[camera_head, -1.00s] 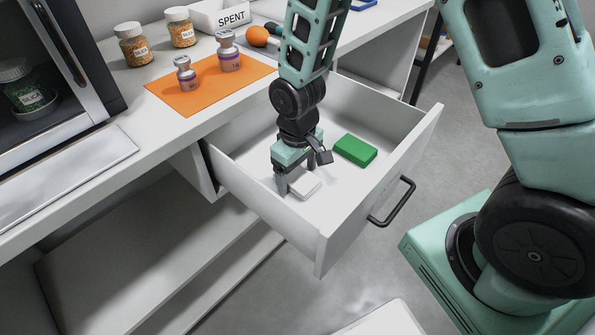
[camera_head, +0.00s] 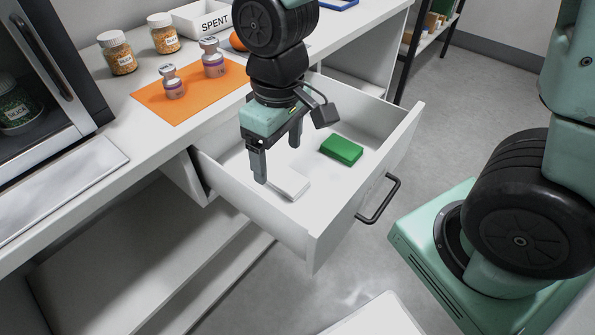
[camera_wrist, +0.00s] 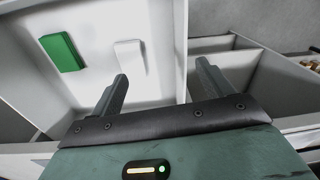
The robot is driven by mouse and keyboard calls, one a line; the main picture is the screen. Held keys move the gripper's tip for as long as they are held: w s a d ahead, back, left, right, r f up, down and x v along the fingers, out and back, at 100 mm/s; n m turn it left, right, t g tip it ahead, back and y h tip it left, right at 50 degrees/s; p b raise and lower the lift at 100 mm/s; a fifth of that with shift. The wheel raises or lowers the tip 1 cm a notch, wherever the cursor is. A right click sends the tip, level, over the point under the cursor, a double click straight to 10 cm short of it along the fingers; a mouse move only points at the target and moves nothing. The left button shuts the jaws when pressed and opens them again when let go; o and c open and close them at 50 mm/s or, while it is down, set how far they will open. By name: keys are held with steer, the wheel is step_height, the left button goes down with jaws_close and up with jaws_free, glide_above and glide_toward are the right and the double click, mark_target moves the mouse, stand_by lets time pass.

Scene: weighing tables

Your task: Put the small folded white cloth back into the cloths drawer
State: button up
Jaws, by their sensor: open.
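The small folded white cloth (camera_head: 289,184) lies flat on the floor of the open white drawer (camera_head: 320,228), near its left wall. It also shows in the wrist view (camera_wrist: 129,56), ahead of the fingers and apart from them. My gripper (camera_head: 277,160) is open and empty above the drawer, up and to the left of the cloth. In the wrist view my two fingers (camera_wrist: 163,88) stand wide apart with nothing between them. A green folded cloth or block (camera_head: 341,149) lies in the same drawer, right of the white cloth; it also shows in the wrist view (camera_wrist: 62,52).
On the counter are an orange mat (camera_head: 190,95) with two vials, two jars (camera_head: 118,55) of beads and a white SPENT tray (camera_head: 204,20). A dark-doored cabinet (camera_head: 45,60) stands at left. The drawer's black handle (camera_head: 378,203) faces the open floor.

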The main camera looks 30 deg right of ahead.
steer(key=s+a+r+n, duration=0.1)
steer(key=s+r, duration=0.2)
steer(key=s, duration=0.7)
steer(key=shift+s+a+r+n, duration=0.2)
steer(key=shift+s+a+n, duration=0.1)
steer(key=shift+s+n, duration=0.1)
step_height(320, 180, up, 11)
steer(key=p, duration=1.1)
steer(key=shift+r, duration=0.15)
